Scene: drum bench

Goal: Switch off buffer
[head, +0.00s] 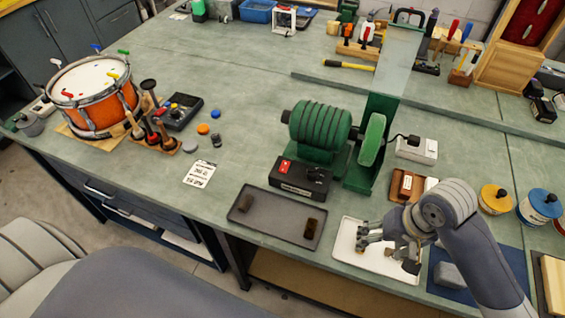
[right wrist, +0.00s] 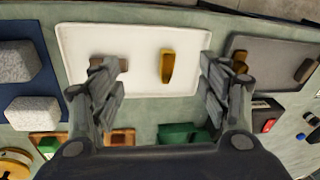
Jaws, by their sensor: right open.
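The buffer (head: 321,128) is a green ribbed motor on the bench with a green wheel housing (head: 371,140) at its right. Its black control box (head: 299,179) stands in front, with a red switch (head: 284,166) at its left end and a dark knob. I cannot tell whether the wheel turns. My right gripper (head: 388,252) is open above the white tray (head: 348,240), to the right of and nearer than the control box. In the right wrist view its open fingers (right wrist: 165,75) straddle a brass piece (right wrist: 167,67) on the tray. The control box shows partly at right (right wrist: 264,112).
A dark grey tray (head: 265,222) with brown blocks lies in front of the control box. A blue mat (head: 440,264) with grey blocks is right of the white tray. A wooden block holder (head: 407,186) and yellow and blue tins stand nearby.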

